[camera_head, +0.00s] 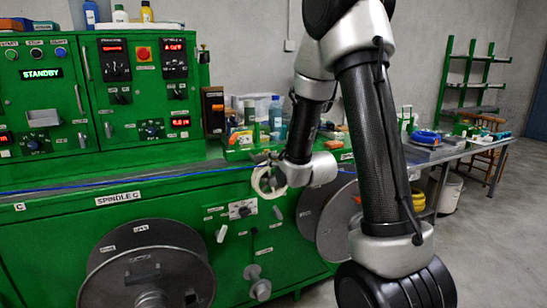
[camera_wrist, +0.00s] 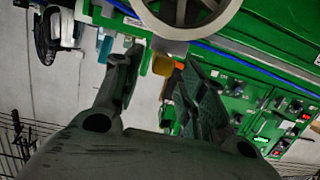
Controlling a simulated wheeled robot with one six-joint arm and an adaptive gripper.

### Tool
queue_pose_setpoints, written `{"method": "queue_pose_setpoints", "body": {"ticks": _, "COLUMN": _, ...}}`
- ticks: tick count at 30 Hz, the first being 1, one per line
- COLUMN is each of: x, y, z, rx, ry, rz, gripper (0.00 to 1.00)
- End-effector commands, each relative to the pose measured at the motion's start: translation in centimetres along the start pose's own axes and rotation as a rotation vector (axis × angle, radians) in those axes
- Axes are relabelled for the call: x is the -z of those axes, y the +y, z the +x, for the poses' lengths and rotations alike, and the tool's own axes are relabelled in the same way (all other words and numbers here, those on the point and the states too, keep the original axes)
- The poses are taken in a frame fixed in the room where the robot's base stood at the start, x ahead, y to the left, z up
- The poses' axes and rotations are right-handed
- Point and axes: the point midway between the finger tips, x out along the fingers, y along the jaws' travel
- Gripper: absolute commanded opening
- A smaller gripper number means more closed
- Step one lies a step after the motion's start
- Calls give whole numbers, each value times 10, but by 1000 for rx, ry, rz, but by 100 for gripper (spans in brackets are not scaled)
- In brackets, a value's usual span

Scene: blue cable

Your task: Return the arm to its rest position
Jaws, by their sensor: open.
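My arm reaches down over the green machine in the head view, its wrist bent beside a pale ring-shaped wheel (camera_head: 268,182) on the machine's front edge. My gripper (camera_wrist: 162,68) is open in the wrist view, its two dark fingers apart with nothing between them. A pale-rimmed wheel (camera_wrist: 188,24) shows just beyond the fingertips; I cannot tell whether they touch it. The blue cable (camera_head: 120,181) runs along the bench top, and it also crosses the wrist view (camera_wrist: 252,62). In the head view the fingers are too small to make out clearly.
Green control cabinets (camera_head: 60,105) stand at the back left. A large grey reel (camera_head: 146,270) sits low in front. A side table (camera_head: 455,150) with a blue coil (camera_head: 426,137) and a green shelf rack (camera_head: 470,85) are at right. The floor at far right is clear.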

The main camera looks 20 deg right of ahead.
Motion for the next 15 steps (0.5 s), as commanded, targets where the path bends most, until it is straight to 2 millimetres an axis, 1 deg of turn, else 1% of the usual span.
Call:
{"method": "queue_pose_setpoints", "body": {"ticks": 1, "x": 0, "y": 0, "z": -6, "rx": 0, "ry": 0, "rz": 0, "gripper": 41}}
{"method": "queue_pose_setpoints", "body": {"ticks": 5, "x": 0, "y": 0, "z": -15, "rx": 0, "ry": 1, "rz": 0, "gripper": 41}}
{"method": "queue_pose_setpoints", "body": {"ticks": 15, "x": 0, "y": 0, "z": -15, "rx": 1, "ry": 1, "rz": 0, "gripper": 41}}
